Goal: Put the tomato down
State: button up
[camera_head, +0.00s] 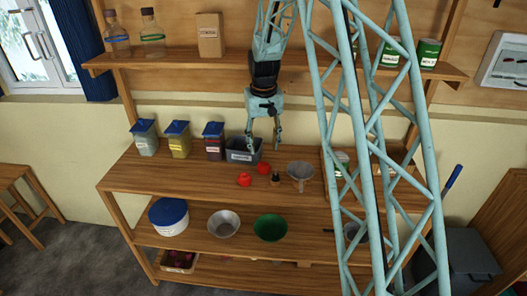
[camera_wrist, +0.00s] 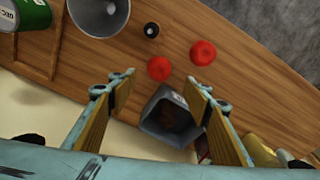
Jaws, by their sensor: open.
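Two red tomatoes rest on the wooden counter (camera_head: 170,175): one nearer the front edge (camera_head: 244,180), the other slightly behind and to its right (camera_head: 263,168). Both show in the wrist view, the front one at upper right (camera_wrist: 203,52) and the other (camera_wrist: 159,68) just beyond the fingertips. My gripper (camera_head: 263,144) is open and empty, pointing down above the back of the counter, near a grey bin (camera_head: 258,155). In the wrist view its fingers (camera_wrist: 158,80) are spread, with the bin (camera_wrist: 150,127) showing between them. It touches neither tomato.
A metal funnel-like bowl (camera_head: 301,171) and a small dark bottle (camera_head: 276,177) stand right of the tomatoes. Several blue-lidded jars (camera_head: 179,142) line the back left. A shelf (camera_head: 190,60) with bottles and cans runs above. The counter's front left is clear.

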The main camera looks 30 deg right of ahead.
jog(key=shift+r, duration=0.65)
jog(key=shift+s, duration=0.1)
jog(key=s+a+r+t, duration=0.1)
jog(key=s+a+r, duration=0.3)
jog(key=s+r, duration=0.35)
jog(key=s+a+r+n, duration=0.1)
jog(key=s+a+r, duration=0.3)
jog(key=s+r, duration=0.35)
jog(key=s+a+r+t, duration=0.1)
jog(key=s+a+r, duration=0.3)
jog(key=s+r, duration=0.4)
jog(key=s+a+r, duration=0.2)
jog(key=s+a, duration=0.1)
jog(key=s, duration=1)
jog(key=s+a+r+n, duration=0.1)
jog(key=s+a+r, duration=0.1)
jog(key=s, duration=1.2)
jog(key=shift+a+t+y, duration=0.3)
jog(key=shift+a+t, duration=0.1)
jog(key=shift+a, duration=0.1)
jog(key=shift+o, duration=0.5)
jog(key=shift+s, duration=0.1)
